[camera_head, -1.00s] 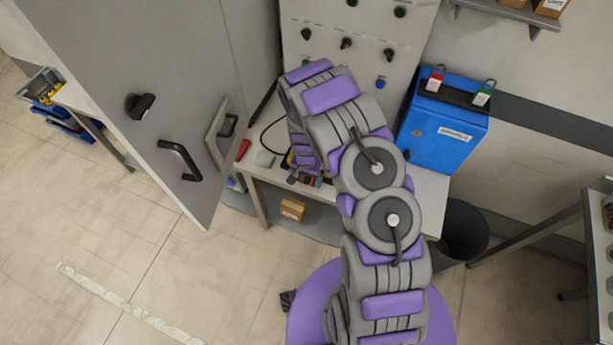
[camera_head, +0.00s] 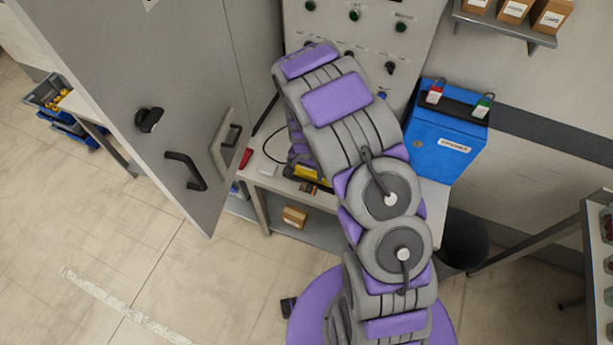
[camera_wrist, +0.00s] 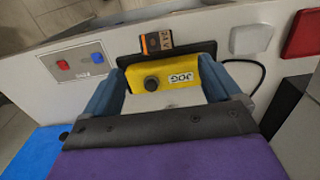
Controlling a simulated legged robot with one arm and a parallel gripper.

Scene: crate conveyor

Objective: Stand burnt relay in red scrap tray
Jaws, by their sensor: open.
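My gripper (camera_wrist: 164,82) is open and empty, its two blue-grey fingers pointing at the bench top. A yellow box marked JOG (camera_wrist: 172,76) with a black knob shows between the fingers; I cannot tell the gap in depth. Just beyond it is a small dark block with an orange "24 V" face (camera_wrist: 155,42), which looks like the relay; no burn marks are clear. A red tray-like piece (camera_wrist: 303,34) lies at the upper right in the wrist view. It seems to be the red item on the bench (camera_head: 245,158) in the head view. My arm hides much of the bench there.
A pale small block (camera_wrist: 250,39) lies between the relay and the red piece. A black cable loops nearby. A plate with red and blue parts (camera_wrist: 78,63) is at left. The open cabinet door (camera_head: 190,110) stands left; a blue box (camera_head: 443,140) is right.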

